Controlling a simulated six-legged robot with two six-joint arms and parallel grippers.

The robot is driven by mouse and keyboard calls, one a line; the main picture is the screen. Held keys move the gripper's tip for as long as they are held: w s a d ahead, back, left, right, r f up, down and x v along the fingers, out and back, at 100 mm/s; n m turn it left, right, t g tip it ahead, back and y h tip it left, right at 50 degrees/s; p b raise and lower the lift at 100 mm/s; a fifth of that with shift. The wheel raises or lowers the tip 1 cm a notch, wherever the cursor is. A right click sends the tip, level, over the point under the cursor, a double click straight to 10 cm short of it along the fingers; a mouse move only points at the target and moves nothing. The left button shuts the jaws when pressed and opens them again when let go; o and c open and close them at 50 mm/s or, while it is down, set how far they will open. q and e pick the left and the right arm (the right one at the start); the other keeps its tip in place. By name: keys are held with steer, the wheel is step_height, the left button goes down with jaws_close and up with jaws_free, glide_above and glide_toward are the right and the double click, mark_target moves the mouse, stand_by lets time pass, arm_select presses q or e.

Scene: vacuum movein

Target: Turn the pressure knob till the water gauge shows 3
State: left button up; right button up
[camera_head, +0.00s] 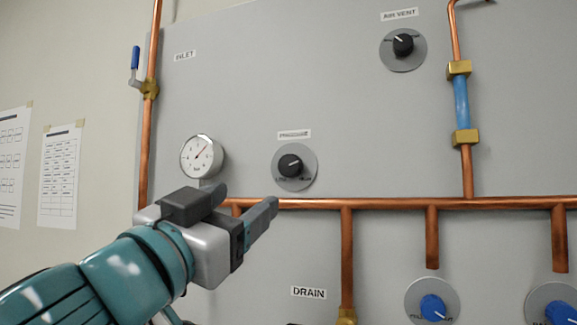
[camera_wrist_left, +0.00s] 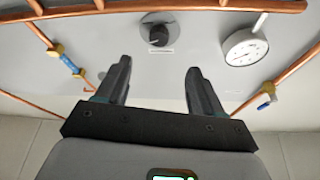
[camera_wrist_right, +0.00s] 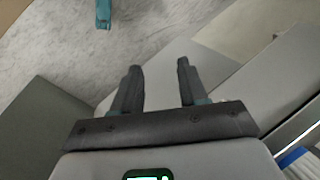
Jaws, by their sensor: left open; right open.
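The pressure knob (camera_head: 291,164) is a black dial on a round grey plate, under the label PRESSURE (camera_head: 294,134). It also shows between and beyond the fingers in the left wrist view (camera_wrist_left: 158,36). The water gauge (camera_head: 201,156) is a round white dial left of the knob; its needle slants to the upper right, and its numbers are too small to read. It also shows in the left wrist view (camera_wrist_left: 245,48). My left gripper (camera_head: 246,203) is open and empty, below and left of the knob, apart from it. My right gripper (camera_wrist_right: 156,82) is open and empty, away from the panel.
A copper pipe (camera_head: 390,204) runs across the panel below the knob. A blue-handled inlet valve (camera_head: 135,58) is at upper left, an air vent knob (camera_head: 403,45) at upper right. Blue knobs (camera_head: 433,307) sit at lower right. The panel between pressure knob and air vent is clear.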

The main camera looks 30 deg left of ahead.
arm_select(q)
steer(key=p, duration=0.2)
glide_toward(288, 168)
steer(key=p+x, duration=0.1)
steer(key=x, duration=0.1)
steer(key=p+x, duration=0.1)
steer(key=x, duration=0.2)
steer(key=p+x, duration=0.1)
steer(key=x, duration=0.2)
steer(key=shift+w+d+r, duration=0.1)
steer(key=shift+w+d, duration=0.05)
steer(key=shift+d, duration=0.1)
steer(key=shift+w+r, duration=0.1)
steer(key=shift+w, duration=0.05)
steer(key=shift+s+a+r, duration=0.1)
steer(key=shift+s+a, duration=0.4)
steer(key=shift+a, duration=0.05)
steer(key=shift+w+d, duration=0.2)
steer(key=shift+w, duration=0.2)
steer(key=shift+c, duration=0.3)
steer(key=shift+w+d, duration=0.2)
steer(key=shift+w, duration=0.05)
steer(key=c, duration=0.5)
steer(key=shift+a, duration=0.1)
steer(key=c, duration=0.5)
steer(key=shift+s+a+f, duration=0.1)
steer(key=shift+a+f, duration=0.1)
steer(key=shift+d, duration=0.15)
